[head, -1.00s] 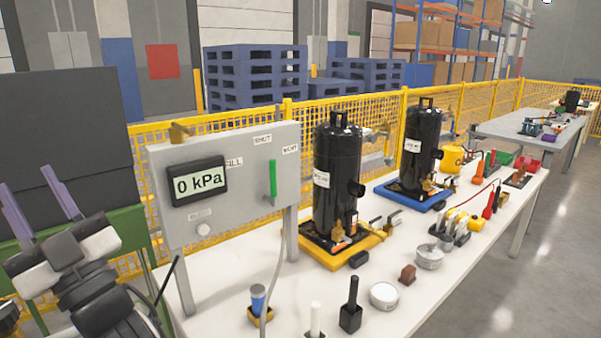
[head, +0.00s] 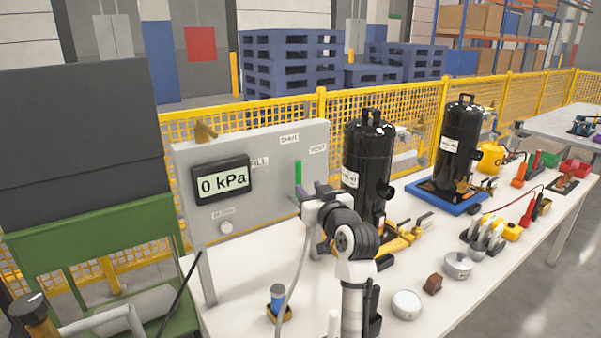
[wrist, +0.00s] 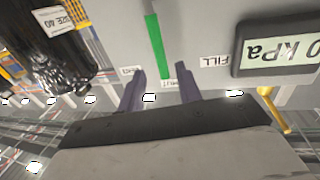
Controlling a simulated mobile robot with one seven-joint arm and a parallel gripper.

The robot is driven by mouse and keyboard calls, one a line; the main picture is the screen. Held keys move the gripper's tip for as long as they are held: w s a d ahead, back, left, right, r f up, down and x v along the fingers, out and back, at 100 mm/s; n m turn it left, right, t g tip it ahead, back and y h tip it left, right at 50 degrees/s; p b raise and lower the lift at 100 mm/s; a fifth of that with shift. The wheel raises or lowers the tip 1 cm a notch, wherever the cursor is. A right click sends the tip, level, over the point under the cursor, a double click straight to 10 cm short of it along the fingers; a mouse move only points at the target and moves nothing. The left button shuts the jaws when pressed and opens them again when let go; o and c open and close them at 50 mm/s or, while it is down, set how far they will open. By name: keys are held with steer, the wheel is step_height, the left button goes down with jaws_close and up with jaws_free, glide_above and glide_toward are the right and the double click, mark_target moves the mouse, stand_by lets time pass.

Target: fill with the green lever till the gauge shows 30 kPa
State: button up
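The green lever (head: 298,173) stands about upright on the grey panel (head: 265,200), its upper end toward the SHUT label (head: 289,139). The gauge (head: 222,182) reads 0 kPa. In the upside-down wrist view my gripper (wrist: 160,88) is open and empty, with the green lever (wrist: 155,47) beyond the gap between the fingertips.
A black tank (head: 368,155) stands just right of the panel, close to my arm. A second tank (head: 460,145) sits on a blue tray (head: 446,199).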

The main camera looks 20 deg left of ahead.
mark_target(300, 178)
steer(key=p+x, duration=0.2)
steer(key=x, duration=0.6)
jaws_close()
